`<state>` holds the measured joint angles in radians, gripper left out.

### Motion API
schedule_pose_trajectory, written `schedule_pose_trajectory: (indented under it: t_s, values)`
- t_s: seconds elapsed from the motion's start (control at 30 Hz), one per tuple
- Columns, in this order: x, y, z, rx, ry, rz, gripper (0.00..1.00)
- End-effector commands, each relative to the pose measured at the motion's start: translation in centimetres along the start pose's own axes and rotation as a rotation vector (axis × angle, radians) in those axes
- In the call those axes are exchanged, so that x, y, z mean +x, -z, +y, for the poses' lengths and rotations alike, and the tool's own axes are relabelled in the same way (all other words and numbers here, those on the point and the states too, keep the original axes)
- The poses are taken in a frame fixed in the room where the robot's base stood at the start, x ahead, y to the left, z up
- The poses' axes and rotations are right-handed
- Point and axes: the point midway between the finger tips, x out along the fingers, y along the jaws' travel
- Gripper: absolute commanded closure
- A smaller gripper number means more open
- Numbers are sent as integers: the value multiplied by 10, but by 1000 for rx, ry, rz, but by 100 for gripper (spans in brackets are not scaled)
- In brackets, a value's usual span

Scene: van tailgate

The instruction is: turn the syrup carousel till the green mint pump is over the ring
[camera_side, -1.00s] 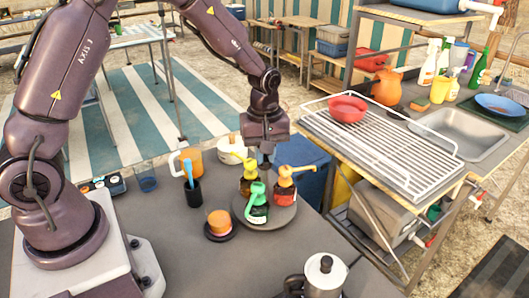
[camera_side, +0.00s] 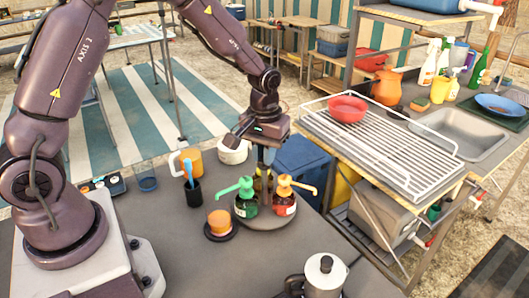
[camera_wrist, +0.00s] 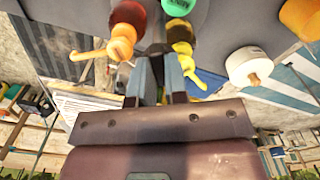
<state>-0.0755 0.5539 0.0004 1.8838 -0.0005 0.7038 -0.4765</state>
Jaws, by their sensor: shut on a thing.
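The syrup carousel (camera_side: 270,222) is a dark round tray on the counter. The green mint pump (camera_side: 245,197) stands at its left, its spout pointing left, toward the side of the orange cup. The orange-red pump (camera_side: 284,197) stands at the front right, spout to the right. The yellow pump (camera_side: 262,186) is at the back, mostly hidden by my fingers. My gripper (camera_side: 263,168) points down over the middle, shut on what looks like the carousel's centre post, mostly hidden. The wrist view shows the green (camera_wrist: 178,8), yellow (camera_wrist: 182,38) and orange (camera_wrist: 125,35) pumps around the fingers (camera_wrist: 158,75).
An orange cup (camera_side: 218,218) sits on a dark round base (camera_side: 221,233), possibly the ring, left of the carousel. A metal pot (camera_side: 322,275) is at the front.

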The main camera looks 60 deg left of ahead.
Motion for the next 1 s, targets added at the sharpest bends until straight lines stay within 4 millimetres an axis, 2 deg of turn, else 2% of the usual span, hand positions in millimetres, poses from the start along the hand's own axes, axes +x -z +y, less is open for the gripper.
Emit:
schedule_pose_trajectory:
  t_s: [0.5,0.53,0.6,0.63,0.9,1.0]
  values:
    - [-2,0,0,18,0,0,100]
    - [-2,0,0,18,0,0,82]
    - [-2,0,0,18,0,1,66]
    - [-2,0,0,18,0,1,61]
    - [-1,0,0,18,0,0,61]
    - [-7,1,0,18,-1,2,61]
